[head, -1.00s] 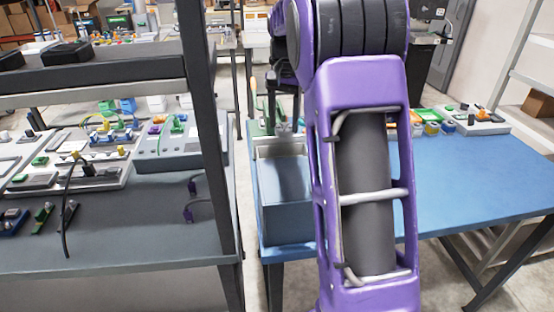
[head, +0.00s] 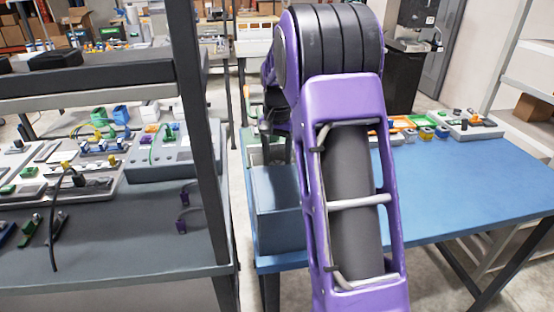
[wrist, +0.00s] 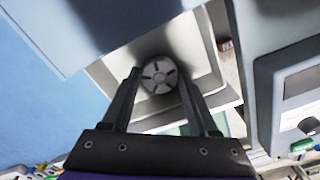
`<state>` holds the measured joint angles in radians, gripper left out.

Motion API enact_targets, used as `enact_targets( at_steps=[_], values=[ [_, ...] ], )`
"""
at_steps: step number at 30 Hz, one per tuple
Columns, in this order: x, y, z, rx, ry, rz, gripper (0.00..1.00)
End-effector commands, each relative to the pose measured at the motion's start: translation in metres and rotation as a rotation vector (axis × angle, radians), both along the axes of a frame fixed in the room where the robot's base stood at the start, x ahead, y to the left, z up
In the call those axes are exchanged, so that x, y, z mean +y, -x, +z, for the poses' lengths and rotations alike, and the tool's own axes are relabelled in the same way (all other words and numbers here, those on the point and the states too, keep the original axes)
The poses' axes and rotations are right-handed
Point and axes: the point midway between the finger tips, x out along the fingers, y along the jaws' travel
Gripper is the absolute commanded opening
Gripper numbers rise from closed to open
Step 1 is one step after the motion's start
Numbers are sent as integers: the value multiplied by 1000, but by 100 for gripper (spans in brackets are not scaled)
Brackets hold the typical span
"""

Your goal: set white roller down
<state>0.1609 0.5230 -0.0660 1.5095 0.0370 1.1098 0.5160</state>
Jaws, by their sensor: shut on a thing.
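The white roller (wrist: 158,75) shows end-on in the wrist view, as a pale round face with dark spoke-like slots. My gripper (wrist: 159,82) is shut on it, with one dark finger on each side. A pale, square-edged surface or tray (wrist: 204,82) lies behind the roller; I cannot tell whether the roller touches it. In the head view my purple arm reaches over the blue table, and the roller cannot be made out there.
A grey box (head: 275,205) stands at the left end of the blue table (head: 460,185). A dark upright post (head: 205,150) of the left workbench is close by. Coloured bins (head: 405,125) and a grey device (head: 468,123) line the table's back. The table's right part is clear.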

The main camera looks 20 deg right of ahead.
Motion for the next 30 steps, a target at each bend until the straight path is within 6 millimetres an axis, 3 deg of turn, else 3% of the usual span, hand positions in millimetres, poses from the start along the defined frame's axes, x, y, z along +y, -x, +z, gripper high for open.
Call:
enact_targets(
  at_steps=[5, 6, 11, 22, 26, 30],
  values=[
    [0, 0, -3, 0, 0, 0, 0],
    [0, 0, -3, 0, 0, 0, 62],
    [0, 0, -2, 0, 0, 0, 90],
    [0, 0, 4, -1, 0, 0, 90],
    [0, -1, 23, -4, 1, 0, 90],
    [0, -1, 54, -4, 1, 0, 90]
  ],
)
